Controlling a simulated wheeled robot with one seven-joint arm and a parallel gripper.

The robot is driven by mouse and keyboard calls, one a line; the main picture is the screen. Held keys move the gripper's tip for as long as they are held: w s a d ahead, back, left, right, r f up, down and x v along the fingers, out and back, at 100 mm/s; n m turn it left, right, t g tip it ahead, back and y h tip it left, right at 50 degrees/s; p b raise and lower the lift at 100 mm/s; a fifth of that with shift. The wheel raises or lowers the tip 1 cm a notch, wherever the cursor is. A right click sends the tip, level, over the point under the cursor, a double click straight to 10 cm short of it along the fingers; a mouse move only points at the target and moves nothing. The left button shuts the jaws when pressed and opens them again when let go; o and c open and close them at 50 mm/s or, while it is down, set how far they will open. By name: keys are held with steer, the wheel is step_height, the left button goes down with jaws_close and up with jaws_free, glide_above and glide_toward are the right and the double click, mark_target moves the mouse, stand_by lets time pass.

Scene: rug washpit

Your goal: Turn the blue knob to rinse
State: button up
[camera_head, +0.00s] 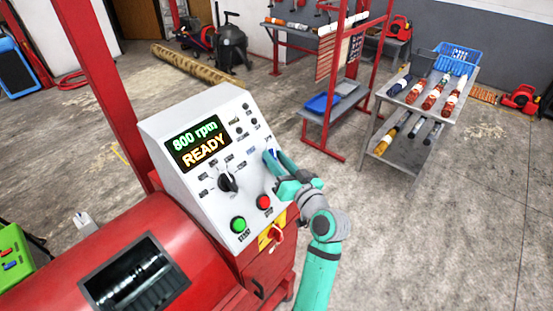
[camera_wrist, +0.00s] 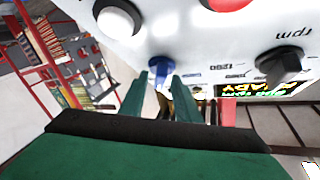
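The blue knob (camera_wrist: 160,67) sits on the white control panel (camera_head: 183,125). In the wrist view it lies straight ahead of my fingertips, at the far end of the gap between them. My gripper (camera_wrist: 161,84) is open, with one finger to each side of the knob's line. I cannot tell whether the fingertips touch it. In the head view, my gripper (camera_head: 274,165) reaches the panel's right side and largely hides the knob. The labels around the knob are too small to read, so its setting is unclear.
The panel also has a black knob (camera_head: 228,182), a green button (camera_head: 238,225), a red button (camera_head: 264,202) and a display (camera_head: 198,145) reading 800 rpm READY. A red machine drum (camera_head: 75,265) is at lower left. Floor between is clear.

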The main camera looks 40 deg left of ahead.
steer(key=c, duration=0.5)
steer(key=shift+f+n+g, duration=0.1)
steer(key=shift+n+g, duration=0.3)
steer(key=shift+n, duration=0.1)
steer(key=n+g+y, duration=0.1)
steer(key=n+g, duration=0.1)
steer(key=n, duration=0.1)
steer(key=n+g+y, duration=0.1)
steer(key=n+g, duration=0.1)
steer(key=n, duration=0.1)
steer(key=shift+w+n+g, duration=0.2)
steer(key=shift+n+g, duration=0.2)
steer(key=n+g, duration=0.4)
steer(key=n, duration=0.2)
steer(key=shift+w+g, duration=0.1)
steer(key=shift+g, duration=0.2)
steer(key=shift+f+n+g+h, duration=0.1)
steer(key=shift+n+g+h, duration=0.4)
steer(key=shift+n+g, duration=0.75)
steer(key=shift+n, duration=0.45)
